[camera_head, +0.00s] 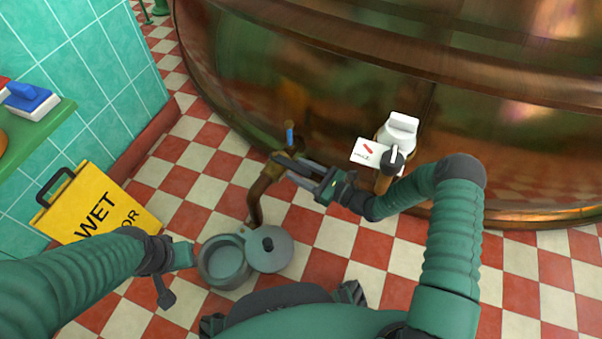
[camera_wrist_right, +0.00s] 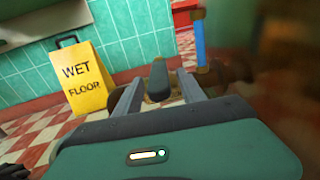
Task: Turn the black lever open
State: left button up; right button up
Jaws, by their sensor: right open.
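A brown pipe tap (camera_head: 262,187) stands in front of the copper kettle, with a blue-handled part (camera_head: 289,136) at its top. The black lever (camera_wrist_right: 158,78) shows in the right wrist view between the two fingers of my right gripper (camera_wrist_right: 158,90), with gaps on both sides. In the head view my right gripper (camera_head: 290,168) is open at the tap and partly covers the lever there. The blue handle (camera_wrist_right: 200,45) rises just right of the fingers in the wrist view. My left gripper (camera_head: 178,256) is at lower left beside a grey-green pot; its fingers are not clear.
The pot (camera_head: 222,262) stands open on the checkered floor, with a round lid-like piece (camera_head: 269,249) beside it. A yellow wet-floor sign (camera_head: 95,208) stands at left. The copper kettle (camera_head: 330,90) fills the back. A white-topped fitting (camera_head: 398,133) with a card (camera_head: 367,152) is right of the tap.

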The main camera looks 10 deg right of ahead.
jog(key=shift+d, duration=0.1)
grip_shut()
dwell(1.2)
